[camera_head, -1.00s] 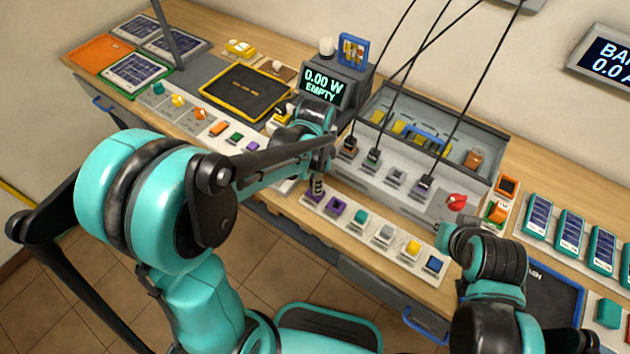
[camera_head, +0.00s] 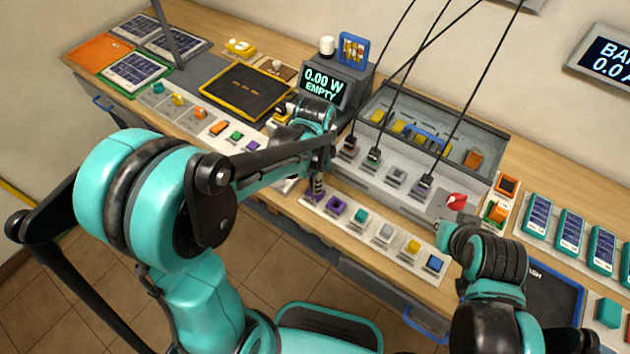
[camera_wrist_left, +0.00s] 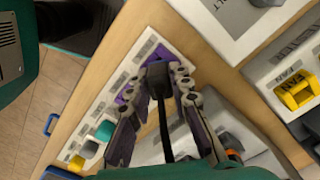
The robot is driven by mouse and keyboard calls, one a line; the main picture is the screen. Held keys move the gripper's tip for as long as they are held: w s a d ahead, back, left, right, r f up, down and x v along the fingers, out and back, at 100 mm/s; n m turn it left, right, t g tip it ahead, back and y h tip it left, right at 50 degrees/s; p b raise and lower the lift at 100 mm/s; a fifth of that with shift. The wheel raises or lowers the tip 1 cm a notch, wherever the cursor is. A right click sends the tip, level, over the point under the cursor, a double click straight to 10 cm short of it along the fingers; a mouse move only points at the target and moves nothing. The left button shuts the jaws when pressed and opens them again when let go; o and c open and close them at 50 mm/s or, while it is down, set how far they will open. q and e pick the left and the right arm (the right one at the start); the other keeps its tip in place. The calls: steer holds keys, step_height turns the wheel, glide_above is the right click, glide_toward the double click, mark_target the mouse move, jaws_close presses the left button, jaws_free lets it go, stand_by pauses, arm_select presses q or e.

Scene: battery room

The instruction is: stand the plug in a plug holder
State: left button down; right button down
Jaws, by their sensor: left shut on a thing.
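My left gripper (camera_head: 318,184) is lowered over the left end of the front strip, by the purple plug holders (camera_head: 336,207). In the left wrist view the gripper (camera_wrist_left: 158,88) is shut on a black plug (camera_wrist_left: 157,74), whose dark cable runs down between the fingers. Purple holder parts (camera_wrist_left: 143,50) show just beyond the plug and beside it. The plug's lower end is hidden, so I cannot tell whether it sits in a holder. My right gripper (camera_head: 449,238) is near the right end of the strip; its fingers are too small to read.
Behind the strip stands a grey panel (camera_head: 395,178) with several dark plugs, their cables rising upward. A red knob (camera_head: 456,201) is at its right. Teal (camera_head: 361,216), grey and yellow blocks follow along the strip. A display (camera_head: 322,87) reads 0.00 W EMPTY.

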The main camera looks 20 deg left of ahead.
arm_select(q)
steer(key=shift+f+b, duration=0.55)
steer(key=shift+f, duration=0.1)
steer(key=c, duration=1.7)
jaws_free()
steer(key=shift+r, duration=0.15)
step_height(320, 180, up, 11)
steer(key=p, duration=0.9)
